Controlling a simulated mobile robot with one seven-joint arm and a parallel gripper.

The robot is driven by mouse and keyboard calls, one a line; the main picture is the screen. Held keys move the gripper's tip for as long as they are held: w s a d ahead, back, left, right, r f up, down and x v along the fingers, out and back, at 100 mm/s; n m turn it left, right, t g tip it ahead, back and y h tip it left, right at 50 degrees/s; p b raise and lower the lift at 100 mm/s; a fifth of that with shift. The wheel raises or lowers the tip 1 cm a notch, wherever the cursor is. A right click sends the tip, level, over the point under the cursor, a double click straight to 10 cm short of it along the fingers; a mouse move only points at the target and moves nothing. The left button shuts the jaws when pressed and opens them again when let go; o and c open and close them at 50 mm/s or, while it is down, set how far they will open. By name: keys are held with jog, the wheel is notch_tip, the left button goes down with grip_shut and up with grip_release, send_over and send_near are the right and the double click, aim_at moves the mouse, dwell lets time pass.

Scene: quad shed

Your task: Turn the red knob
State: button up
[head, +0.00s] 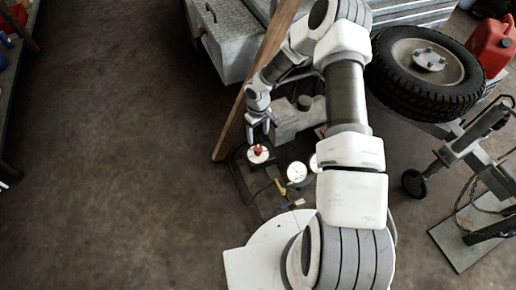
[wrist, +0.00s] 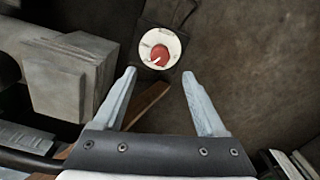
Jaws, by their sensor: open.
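The red knob (wrist: 159,54) sits on a round white dial plate (wrist: 147,42) on a dark box in the wrist view, with a pale mark near its middle. It also shows in the head view (head: 258,148). My gripper (wrist: 158,84) is open and empty. In the wrist view its two fingers point toward the knob, one to each side, with their tips a little short of it in the picture. In the head view my gripper (head: 259,128) is close to the knob's far side. I cannot tell the exact gap in depth.
White-faced gauges (head: 297,172) stand right of the knob. A grey block-shaped part (wrist: 72,75) is left of my gripper in the wrist view. A wooden beam (head: 228,132) leans close beside the arm. A tyre (head: 428,68) lies at right. Open floor (head: 120,150) is at left.

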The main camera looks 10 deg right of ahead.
aim_at(258, 148)
notch_tip(258, 148, down, 9)
jog(key=shift+r+b, duration=0.1)
jog(key=shift+b, duration=0.9)
grip_shut()
